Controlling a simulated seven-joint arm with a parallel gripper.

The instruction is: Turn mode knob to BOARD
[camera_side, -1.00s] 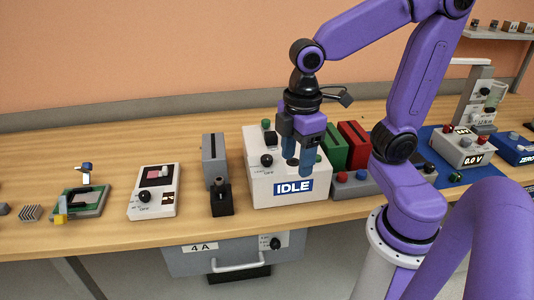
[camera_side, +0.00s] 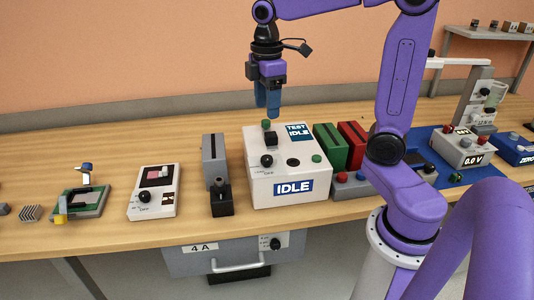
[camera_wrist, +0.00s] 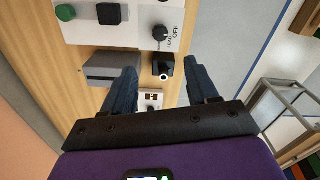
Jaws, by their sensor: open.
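A white tester box (camera_side: 290,177) stands mid-bench, with a screen reading IDLE on its front and a TEST IDLE label on top. A black knob (camera_side: 266,160) sits on its top left. In the wrist view the knob (camera_wrist: 160,33) has a white pointer mark, with OFF and LEAD printed beside it; I cannot read BOARD. My gripper (camera_side: 267,113) is open and empty, above the back left of the tester. In the wrist view its fingers (camera_wrist: 161,68) are apart, and the knob lies beyond their tips, untouched.
A green button (camera_side: 265,124) and a black block (camera_side: 271,138) rise from the tester's top, near my fingers. A grey slotted block (camera_side: 214,157) and a black holder (camera_side: 221,200) stand to its left. Green (camera_side: 329,145) and red (camera_side: 353,143) blocks stand to its right.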

